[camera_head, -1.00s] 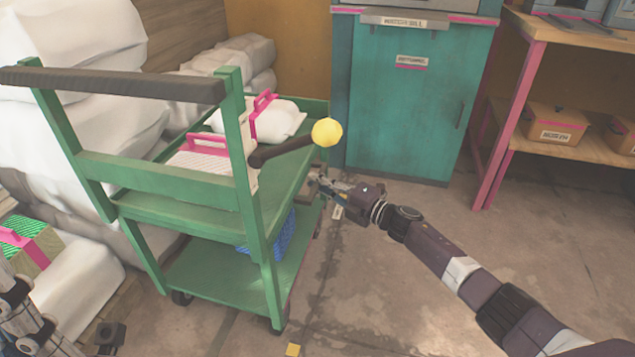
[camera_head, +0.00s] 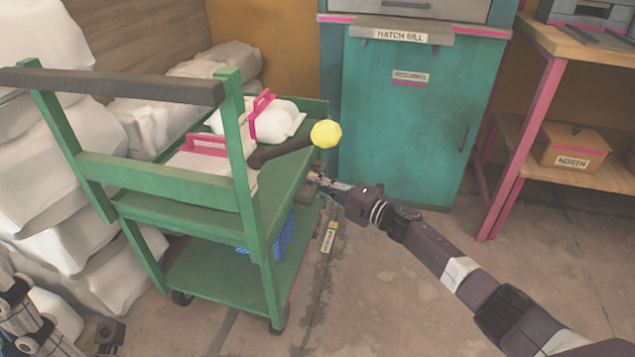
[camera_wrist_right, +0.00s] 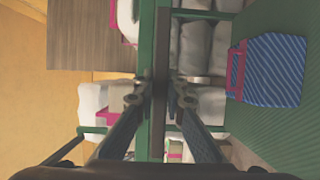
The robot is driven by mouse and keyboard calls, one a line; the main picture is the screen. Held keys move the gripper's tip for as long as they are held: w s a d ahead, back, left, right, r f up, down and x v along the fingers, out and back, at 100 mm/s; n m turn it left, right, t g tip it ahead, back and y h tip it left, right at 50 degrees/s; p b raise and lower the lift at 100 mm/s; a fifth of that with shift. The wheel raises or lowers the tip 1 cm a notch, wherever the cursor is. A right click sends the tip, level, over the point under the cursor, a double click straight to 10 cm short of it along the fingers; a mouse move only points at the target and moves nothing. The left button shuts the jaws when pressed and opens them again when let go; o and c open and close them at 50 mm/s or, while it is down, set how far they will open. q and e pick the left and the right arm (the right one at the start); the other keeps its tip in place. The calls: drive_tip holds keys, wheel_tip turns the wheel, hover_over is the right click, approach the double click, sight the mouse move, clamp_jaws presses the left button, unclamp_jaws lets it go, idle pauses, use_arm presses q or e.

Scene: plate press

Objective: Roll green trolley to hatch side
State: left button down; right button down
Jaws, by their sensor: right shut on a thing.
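The green trolley (camera_head: 160,180) stands on the floor at left centre, with a dark push bar (camera_head: 110,84) and two shelves. Its top shelf bears a white bundle with a pink handle (camera_head: 283,121) and a white tray with a pink handle (camera_head: 208,158). A blue item (camera_head: 272,236) is partly hidden on the lower shelf. My right gripper (camera_head: 315,184) is shut on the trolley's right side; in the right wrist view, its fingers (camera_wrist_right: 162,92) close about a dark bar beside a green one. My left arm shows at lower left, its jaws unclear.
The teal cabinet labelled "HATCH SILL" (camera_head: 410,120) stands behind, just right of the trolley's far end. A wooden shelf unit with pink posts (camera_head: 522,150) holds a box labelled "NORTH" (camera_head: 571,148). White sacks (camera_head: 50,210) crowd the left. Floor at front right is open.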

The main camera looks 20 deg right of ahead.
drive_tip(key=shift+w+d+r, duration=0.1)
drive_tip(key=shift+w+d, duration=0.1)
drive_tip(key=shift+d, duration=0.15)
drive_tip(key=c, duration=2.3)
unclamp_jaws()
drive_tip(key=o, duration=0.3)
drive_tip(key=shift+a, duration=0.1)
drive_tip(key=shift+o, duration=0.2)
drive_tip(key=v, duration=1.2)
drive_tip(key=shift+a, duration=0.15)
